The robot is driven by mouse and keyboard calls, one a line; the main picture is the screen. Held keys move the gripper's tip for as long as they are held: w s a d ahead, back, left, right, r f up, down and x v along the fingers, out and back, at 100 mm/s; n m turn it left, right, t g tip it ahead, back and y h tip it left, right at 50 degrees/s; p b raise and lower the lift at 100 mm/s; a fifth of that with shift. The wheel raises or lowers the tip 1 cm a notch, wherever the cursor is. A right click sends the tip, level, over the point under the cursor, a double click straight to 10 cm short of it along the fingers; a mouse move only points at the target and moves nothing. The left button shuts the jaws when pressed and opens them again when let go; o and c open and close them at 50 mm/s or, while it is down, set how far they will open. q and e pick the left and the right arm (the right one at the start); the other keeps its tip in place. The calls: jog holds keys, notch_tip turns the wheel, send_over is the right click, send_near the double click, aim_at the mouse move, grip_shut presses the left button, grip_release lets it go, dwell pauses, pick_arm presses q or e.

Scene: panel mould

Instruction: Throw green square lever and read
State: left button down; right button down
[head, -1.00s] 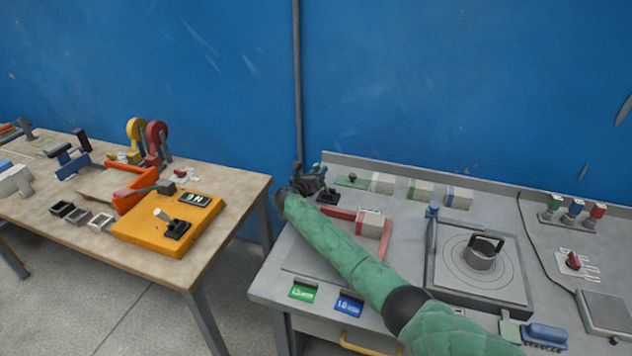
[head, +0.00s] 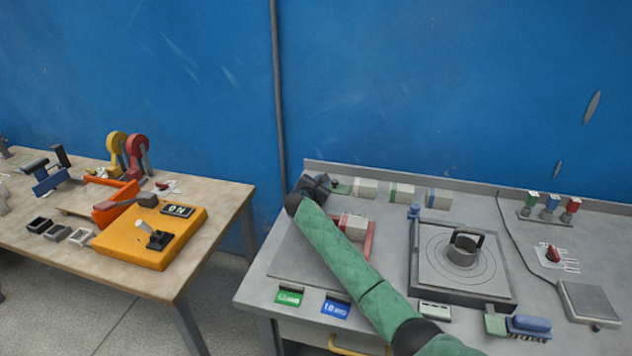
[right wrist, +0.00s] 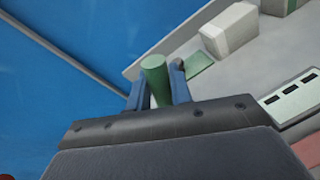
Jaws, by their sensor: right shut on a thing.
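My right gripper (head: 318,185) is at the back left of the grey bench, at the end of the green-sleeved arm. In the right wrist view its two blue fingers (right wrist: 158,90) are shut on a green cylindrical handle (right wrist: 155,75), which stands up between them. A flat green square plate (right wrist: 201,66) lies just beyond the right finger; it also shows in the head view (head: 342,188). The foot of the handle is hidden by the gripper. I cannot tell whether the handle joins the plate. My left gripper is not in view.
Pale blocks (head: 363,189) line the bench's back edge. A red-framed fixture (head: 368,240) is partly behind my arm. An orange switch box (head: 130,240) is on the wooden table.

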jog(key=shift+s+d+f+m, duration=0.15)
jog(key=shift+d+f+m, duration=0.15)
jog(key=shift+d+m, duration=0.25)
jog(key=shift+f+y, duration=0.1)
jog(key=shift+y, duration=0.2)
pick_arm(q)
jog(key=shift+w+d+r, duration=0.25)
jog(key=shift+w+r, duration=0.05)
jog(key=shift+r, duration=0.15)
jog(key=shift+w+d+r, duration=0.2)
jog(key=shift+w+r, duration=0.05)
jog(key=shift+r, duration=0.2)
pick_arm(e)
jog(key=shift+d, duration=0.1)
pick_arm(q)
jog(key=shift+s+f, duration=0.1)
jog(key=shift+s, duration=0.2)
pick_arm(e)
jog(key=c, duration=1.3)
grip_release()
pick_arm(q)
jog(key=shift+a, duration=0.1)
